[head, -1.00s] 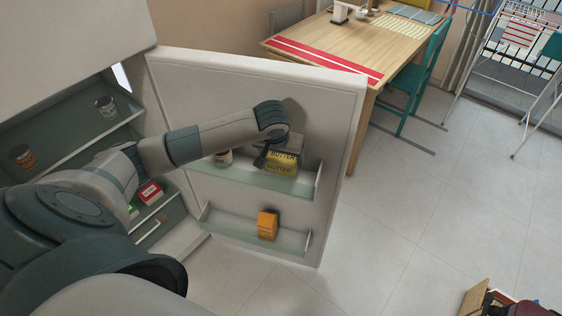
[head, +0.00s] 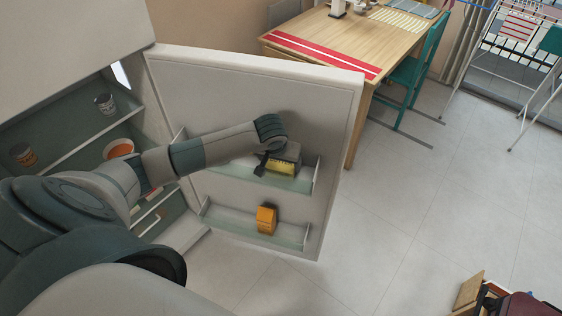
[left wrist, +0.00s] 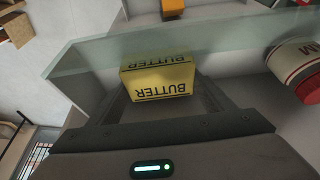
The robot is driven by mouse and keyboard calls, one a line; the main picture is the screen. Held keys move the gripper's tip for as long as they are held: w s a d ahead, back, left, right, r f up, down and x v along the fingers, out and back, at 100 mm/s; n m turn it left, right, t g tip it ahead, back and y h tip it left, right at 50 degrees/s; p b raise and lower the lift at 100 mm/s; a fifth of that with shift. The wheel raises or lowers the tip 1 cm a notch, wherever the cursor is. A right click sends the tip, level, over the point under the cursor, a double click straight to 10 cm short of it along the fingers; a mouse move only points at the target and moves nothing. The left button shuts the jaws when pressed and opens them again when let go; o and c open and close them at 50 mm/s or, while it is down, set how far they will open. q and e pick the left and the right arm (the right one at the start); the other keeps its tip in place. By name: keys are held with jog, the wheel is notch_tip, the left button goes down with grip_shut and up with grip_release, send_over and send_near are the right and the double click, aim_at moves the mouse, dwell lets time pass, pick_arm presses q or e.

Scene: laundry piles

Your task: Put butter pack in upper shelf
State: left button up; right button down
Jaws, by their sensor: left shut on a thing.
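The yellow butter pack (head: 283,168) is at the upper door shelf (head: 232,179) of the open fridge, low behind its clear front edge. My left gripper (head: 268,163) is shut on it, reaching down from above. In the left wrist view the butter pack (left wrist: 157,82) sits between the fingers, with its lettering upside down. The clear shelf edge (left wrist: 90,58) crosses beyond it. I cannot tell whether the pack touches the shelf floor. My right gripper is not in view.
An orange carton (head: 266,219) stands on the lower door shelf. Inside the fridge are cans (head: 105,104) and an orange-rimmed bowl (head: 118,148). A wooden table (head: 340,45) stands behind the door.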

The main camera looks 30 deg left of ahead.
pick_arm(q)
jog(key=shift+f, duration=0.15)
jog(key=o, duration=1.2)
jog(key=shift+r, duration=0.45)
jog(key=shift+b+v, duration=1.85)
jog(key=shift+v, duration=3.9)
